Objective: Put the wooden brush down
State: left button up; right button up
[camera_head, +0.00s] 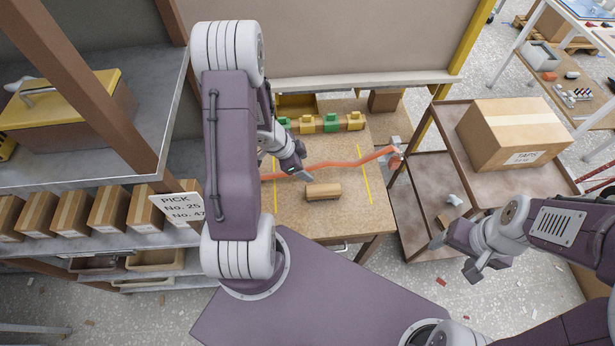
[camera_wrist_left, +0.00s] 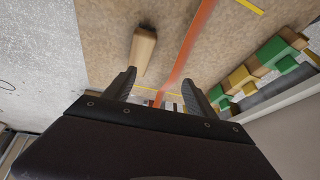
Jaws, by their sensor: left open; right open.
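The wooden brush (camera_head: 322,191) lies on the tan workbench top (camera_head: 300,222), in front of an orange hose. It also shows in the left wrist view (camera_wrist_left: 144,48), ahead of and slightly left of the fingers, with nothing gripping it. My left gripper (camera_head: 298,168) is above the bench, behind and to the left of the brush. Its two fingers stand apart and empty in the left wrist view (camera_wrist_left: 162,84). My right gripper (camera_head: 452,257) is open to the right of the bench, near the brown cart, away from the brush.
The orange hose (camera_head: 335,163) crosses the bench between yellow lines. Green and yellow blocks (camera_head: 331,122) sit in a row at the back. A brown cart (camera_head: 430,182) with a cardboard box (camera_head: 520,132) stands right. Shelves with boxes (camera_head: 72,208) stand left. The bench front is clear.

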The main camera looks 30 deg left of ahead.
pick_arm(q)
notch_tip(320, 180, up, 9)
jog(key=s+d+n+y, duration=0.1)
jog(key=s+n+y, duration=0.2)
jog(key=n+y, duration=0.3)
jog(key=s+d+r+n+g+h, duration=0.2)
jog(key=s+d+n+h, duration=0.1)
jog(key=s+d, duration=0.4)
jog(key=shift+s+n+g, duration=0.2)
jog(key=shift+n+g, duration=0.2)
jog(key=shift+n, duration=0.1)
notch_tip(320, 180, down, 3)
jog(key=b, duration=0.2)
jog(key=shift+d+r+b, duration=0.1)
jog(key=shift+r+b, duration=0.1)
jog(key=shift+b, duration=0.1)
jog(key=shift+o, duration=0.4)
jog(key=shift+r, duration=0.15)
